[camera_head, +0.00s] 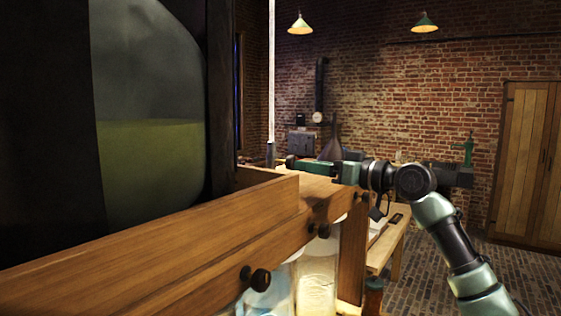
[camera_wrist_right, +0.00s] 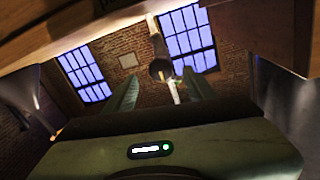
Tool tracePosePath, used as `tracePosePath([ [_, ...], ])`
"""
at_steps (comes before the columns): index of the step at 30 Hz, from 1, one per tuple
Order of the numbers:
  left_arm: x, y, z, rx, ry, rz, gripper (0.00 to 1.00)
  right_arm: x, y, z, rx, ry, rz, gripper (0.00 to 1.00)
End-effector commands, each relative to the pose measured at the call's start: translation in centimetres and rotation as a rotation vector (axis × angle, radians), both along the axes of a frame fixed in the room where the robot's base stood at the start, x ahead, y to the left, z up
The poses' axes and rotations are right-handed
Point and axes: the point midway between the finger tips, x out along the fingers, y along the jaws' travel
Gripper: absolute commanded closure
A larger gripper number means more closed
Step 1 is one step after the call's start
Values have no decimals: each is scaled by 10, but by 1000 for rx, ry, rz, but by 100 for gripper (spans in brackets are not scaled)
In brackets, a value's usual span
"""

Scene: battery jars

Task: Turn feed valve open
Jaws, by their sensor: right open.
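My right gripper (camera_head: 292,163) reaches in from the right, over the far end of the wooden frame, pointing left. In the right wrist view its two fingers (camera_wrist_right: 160,93) stand apart, with nothing visibly held between them. A dark round fitting (camera_wrist_right: 161,69) on a paler stem shows beyond and between the fingertips; I cannot tell whether it is the feed valve. Dark knobs stick out of the frame's front, a near one (camera_head: 258,279) and a farther one (camera_head: 322,230). Which one is the feed valve is not clear. My left gripper does not show.
A large glass vessel (camera_head: 150,80) with greenish liquid fills the left. The wooden frame (camera_head: 190,235) runs below it, with glass jars (camera_head: 316,280) underneath. A thin vertical rod (camera_head: 271,90) is near my right gripper. A wooden bench (camera_head: 385,245) stands behind; brick floor is open at right.

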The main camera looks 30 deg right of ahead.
Motion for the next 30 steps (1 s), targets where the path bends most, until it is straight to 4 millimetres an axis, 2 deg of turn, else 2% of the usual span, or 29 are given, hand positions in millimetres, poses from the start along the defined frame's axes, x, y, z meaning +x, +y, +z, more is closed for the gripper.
tracePosePath([
  [3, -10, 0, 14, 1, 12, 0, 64, 16, 6, 5, 2, 0, 3, 45],
  [10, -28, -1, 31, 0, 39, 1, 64, 51, 17, 5, 4, 0, 2, 45],
  [15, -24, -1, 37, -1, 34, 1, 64, 65, 22, 2, 1, 0, 1, 45],
  [21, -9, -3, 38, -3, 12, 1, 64, 68, 23, 0, 0, -1, -1, 45],
  [24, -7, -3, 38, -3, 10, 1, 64, 68, 23, 0, 0, 0, -1, 45],
  [26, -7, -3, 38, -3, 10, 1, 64, 68, 23, 0, 0, 0, 0, 59],
  [30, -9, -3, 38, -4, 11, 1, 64, 68, 23, 0, 0, 0, -1, 98],
])
